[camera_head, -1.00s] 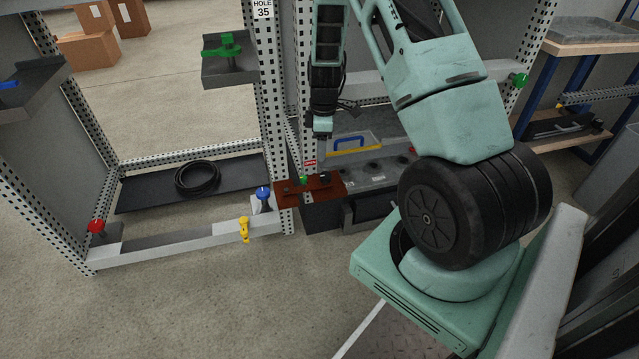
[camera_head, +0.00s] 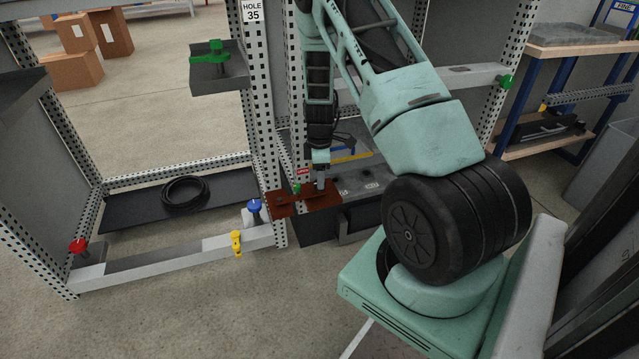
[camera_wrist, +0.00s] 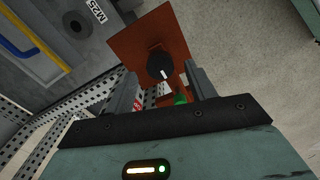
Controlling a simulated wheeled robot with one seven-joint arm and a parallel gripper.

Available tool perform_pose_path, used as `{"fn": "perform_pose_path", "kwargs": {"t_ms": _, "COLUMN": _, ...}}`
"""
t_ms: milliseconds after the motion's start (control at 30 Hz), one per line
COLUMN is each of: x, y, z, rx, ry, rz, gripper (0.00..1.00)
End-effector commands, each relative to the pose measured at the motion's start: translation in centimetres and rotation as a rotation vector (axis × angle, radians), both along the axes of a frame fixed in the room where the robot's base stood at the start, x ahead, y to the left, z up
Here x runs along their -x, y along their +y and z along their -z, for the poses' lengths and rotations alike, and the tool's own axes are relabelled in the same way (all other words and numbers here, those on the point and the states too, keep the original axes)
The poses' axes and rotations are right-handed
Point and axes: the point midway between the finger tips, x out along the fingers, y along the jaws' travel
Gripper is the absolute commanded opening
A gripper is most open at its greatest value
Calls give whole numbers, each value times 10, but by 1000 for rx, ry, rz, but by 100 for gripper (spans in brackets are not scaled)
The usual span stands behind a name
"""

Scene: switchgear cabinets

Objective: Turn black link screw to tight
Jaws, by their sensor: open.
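The black link screw (camera_wrist: 160,66) is a round black knob with a white line on its top, on a red-brown plate (camera_wrist: 150,38). In the wrist view it lies between the two fingers of my gripper (camera_wrist: 162,75), which are apart with a gap on either side. In the head view my gripper (camera_head: 320,182) points down over the red-brown plate (camera_head: 312,199) and hides the black screw. I cannot tell whether the fingertips touch the plate. A green knob (camera_wrist: 181,98) sits near the black screw, partly hidden; it also shows in the head view (camera_head: 297,188).
A perforated cabinet post (camera_head: 262,110) stands close left of the plate. A grey unit with a blue and yellow handle (camera_head: 350,156) lies behind and right. Blue (camera_head: 254,206), yellow (camera_head: 236,243) and red (camera_head: 78,246) knobs sit along the left cabinet's front rail.

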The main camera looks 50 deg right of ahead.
Motion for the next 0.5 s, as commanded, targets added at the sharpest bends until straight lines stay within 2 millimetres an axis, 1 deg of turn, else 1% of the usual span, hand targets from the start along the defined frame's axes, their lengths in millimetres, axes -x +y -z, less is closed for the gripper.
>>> {"fn": "perform_pose_path", "kwargs": {"t_ms": 33, "x": 0, "y": 0, "z": 10, "rx": 0, "ry": 0, "rz": 0, "gripper": 55}}
{"fn": "perform_pose_path", "kwargs": {"t_ms": 200, "x": 0, "y": 0, "z": 21, "rx": 0, "ry": 0, "rz": 1, "gripper": 55}}
{"fn": "perform_pose_path", "kwargs": {"t_ms": 500, "x": 0, "y": 0, "z": 22, "rx": 0, "ry": 0, "rz": 0, "gripper": 55}}
